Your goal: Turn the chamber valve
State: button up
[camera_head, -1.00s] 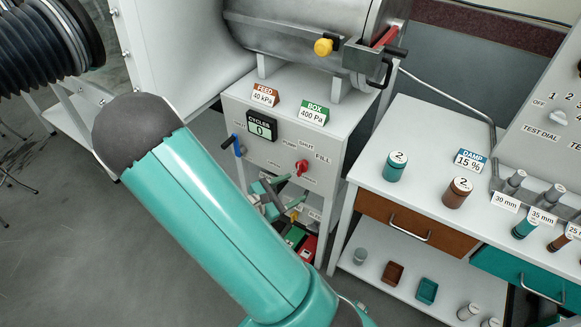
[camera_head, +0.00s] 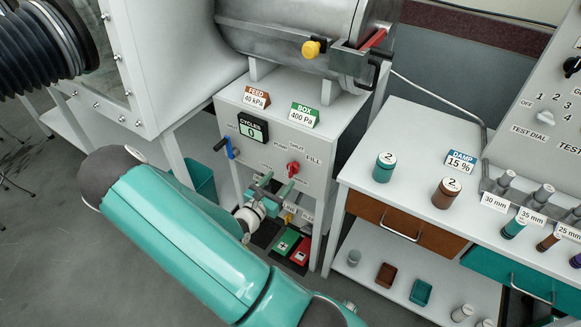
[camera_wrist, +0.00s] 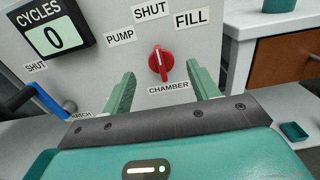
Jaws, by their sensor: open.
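The chamber valve is a red knob (camera_head: 293,168) on the front of the grey cabinet, among the labels PUMP, SHUT and FILL. In the wrist view the knob (camera_wrist: 161,62) sits above the CHAMBER label, its grip near upright and leaning slightly toward SHUT. My gripper (camera_head: 272,187) is just in front of the panel, close to the knob. In the wrist view my gripper (camera_wrist: 161,72) is open, one green finger on each side of the knob, with clear gaps and nothing held. I cannot tell how far the fingertips are from the panel.
A blue hatch handle (camera_wrist: 50,103) is left of my gripper, below the cycles counter (camera_wrist: 44,37) reading 0. Green (camera_head: 286,243) and red (camera_head: 300,252) blocks sit below. A white bench (camera_head: 410,185) with drawers stands to the right.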

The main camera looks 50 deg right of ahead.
aim_at(289, 166)
jog(key=d, duration=0.5)
jog(key=w+d, duration=0.1)
jog(key=d, duration=0.2)
jog(key=shift+s, duration=0.1)
jog(key=c, duration=1)
jog(key=shift+o, duration=0.2)
jog(key=shift+n, duration=0.3)
jog(key=n, duration=0.2)
jog(key=w+n, duration=0.1)
jog(key=n, duration=0.2)
jog(key=shift+f, duration=0.15)
jog(key=shift+w+a+f+n, duration=0.1)
jog(key=shift+n, duration=1)
jog(key=shift+f+n, duration=0.1)
jog(key=shift+n, duration=1)
